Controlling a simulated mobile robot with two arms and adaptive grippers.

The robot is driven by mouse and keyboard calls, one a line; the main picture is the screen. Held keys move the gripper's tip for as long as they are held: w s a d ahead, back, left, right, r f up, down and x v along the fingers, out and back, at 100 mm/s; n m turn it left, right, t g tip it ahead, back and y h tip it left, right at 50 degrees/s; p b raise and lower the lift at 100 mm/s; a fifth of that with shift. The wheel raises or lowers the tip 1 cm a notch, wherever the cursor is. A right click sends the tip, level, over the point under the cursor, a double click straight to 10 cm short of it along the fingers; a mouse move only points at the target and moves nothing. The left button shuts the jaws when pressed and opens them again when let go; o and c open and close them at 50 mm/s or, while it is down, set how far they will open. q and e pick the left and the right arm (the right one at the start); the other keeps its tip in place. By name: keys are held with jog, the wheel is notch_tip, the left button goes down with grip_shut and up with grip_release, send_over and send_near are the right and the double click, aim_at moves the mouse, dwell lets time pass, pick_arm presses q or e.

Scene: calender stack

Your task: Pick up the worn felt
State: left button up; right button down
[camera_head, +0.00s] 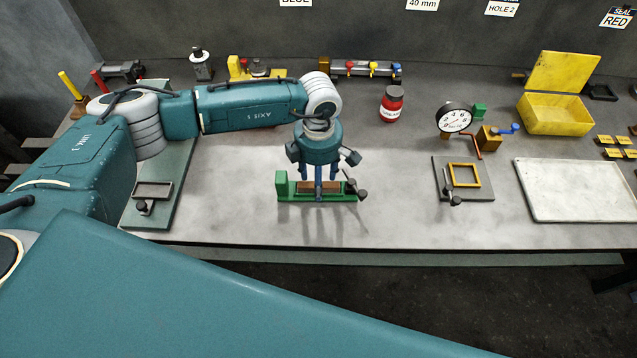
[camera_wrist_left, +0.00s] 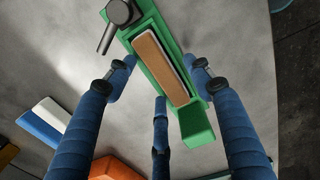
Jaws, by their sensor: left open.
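The worn felt looks to be the brown strip with a pale edge (camera_wrist_left: 160,62), lying in a slot of the green fixture (camera_wrist_left: 193,122). In the head view the felt (camera_head: 334,187) shows partly behind my fingers, in the green fixture (camera_head: 281,184) at the middle of the bench. My left gripper (camera_head: 319,190) points down over the fixture. In the left wrist view my left gripper (camera_wrist_left: 162,82) is open, its blue fingers spread around the felt and apart from it. A dark clamp knob (camera_wrist_left: 119,12) stands at one end of the fixture. My right gripper is not in view.
A grey-green plate with a tray (camera_head: 153,190) lies left, and another plate with a yellow frame (camera_head: 464,175) right. A red jar (camera_head: 392,104), a dial gauge (camera_head: 453,117) and an open yellow box (camera_head: 556,113) stand behind. A white board (camera_head: 578,190) lies far right.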

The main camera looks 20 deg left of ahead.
pick_arm(q)
jog(key=shift+s+f, duration=0.1)
jog(key=c, duration=1.2)
jog(key=shift+o, duration=0.2)
